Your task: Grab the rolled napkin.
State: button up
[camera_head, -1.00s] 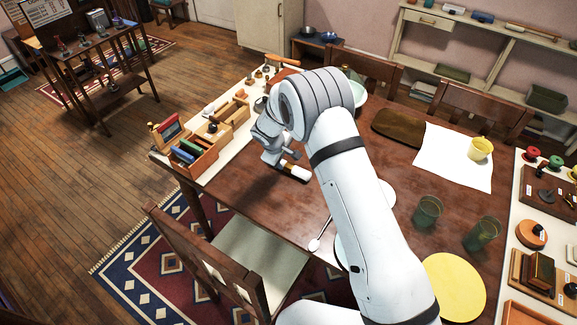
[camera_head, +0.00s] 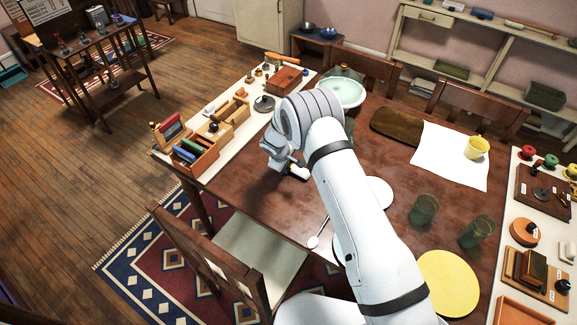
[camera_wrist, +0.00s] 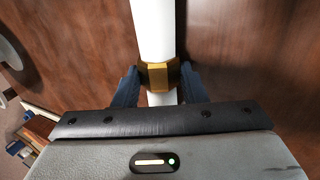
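The rolled napkin (camera_wrist: 152,28) is a white roll with a gold band (camera_wrist: 158,76) around it. It shows in the wrist view, running away from my gripper over the brown tabletop. My gripper (camera_wrist: 159,84) has its two dark blue fingers on either side of the roll at the band, and they look pressed against the band's sides. In the head view my gripper (camera_head: 287,168) is low over the near left part of the table, and only a white end of the napkin (camera_head: 302,174) shows past it.
The wooden table (camera_head: 240,190) carries a pale green bowl (camera_head: 343,92), a white cloth (camera_head: 445,153), a yellow cup (camera_head: 475,148), two green glasses (camera_head: 424,210) and a yellow disc (camera_head: 449,283). A wooden box of books (camera_head: 195,150) stands left. A chair (camera_head: 215,262) stands at the near side.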

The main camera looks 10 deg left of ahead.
jog(key=c, duration=0.5)
jog(key=shift+o, duration=0.2)
